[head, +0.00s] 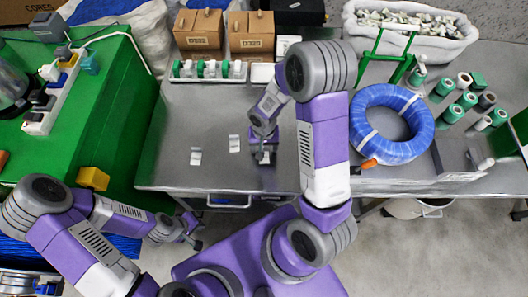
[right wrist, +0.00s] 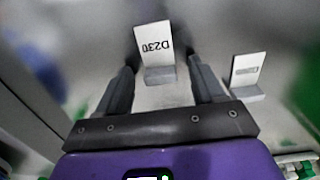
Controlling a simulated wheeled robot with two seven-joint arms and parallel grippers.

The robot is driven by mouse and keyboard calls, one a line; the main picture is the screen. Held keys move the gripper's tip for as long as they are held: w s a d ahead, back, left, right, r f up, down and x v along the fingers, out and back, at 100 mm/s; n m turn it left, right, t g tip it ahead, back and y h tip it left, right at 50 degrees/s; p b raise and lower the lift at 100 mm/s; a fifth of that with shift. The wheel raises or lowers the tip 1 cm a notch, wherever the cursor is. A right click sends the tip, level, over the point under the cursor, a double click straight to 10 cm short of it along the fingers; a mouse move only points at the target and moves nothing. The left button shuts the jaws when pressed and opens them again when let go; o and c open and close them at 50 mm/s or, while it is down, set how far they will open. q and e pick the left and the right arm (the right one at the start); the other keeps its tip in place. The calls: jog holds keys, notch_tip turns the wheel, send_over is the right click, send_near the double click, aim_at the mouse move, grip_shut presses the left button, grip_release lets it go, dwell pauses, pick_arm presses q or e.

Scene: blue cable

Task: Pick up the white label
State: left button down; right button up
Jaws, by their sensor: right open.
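A white label (right wrist: 153,42) marked D230 on a grey base stands between the fingertips of my right gripper (right wrist: 161,60) in the right wrist view. The gripper is open, with a finger on either side; contact cannot be told. A second white label (right wrist: 248,68) stands to the right, apart from the gripper. In the head view my right gripper (head: 264,157) is low over the grey table, right of two small white labels (head: 234,144) (head: 196,156); the label at its fingers is not clear there. My left gripper (head: 191,230) is off the table's front edge, its jaws too small to judge.
The grey table (head: 170,130) holds a rack of spools (head: 208,71) and cardboard boxes (head: 198,30) behind the labels. A blue cable coil (head: 392,124) and several green-and-white rolls (head: 467,100) lie right. A green table (head: 110,110) adjoins left.

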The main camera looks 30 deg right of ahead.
jog(key=c, duration=1.1)
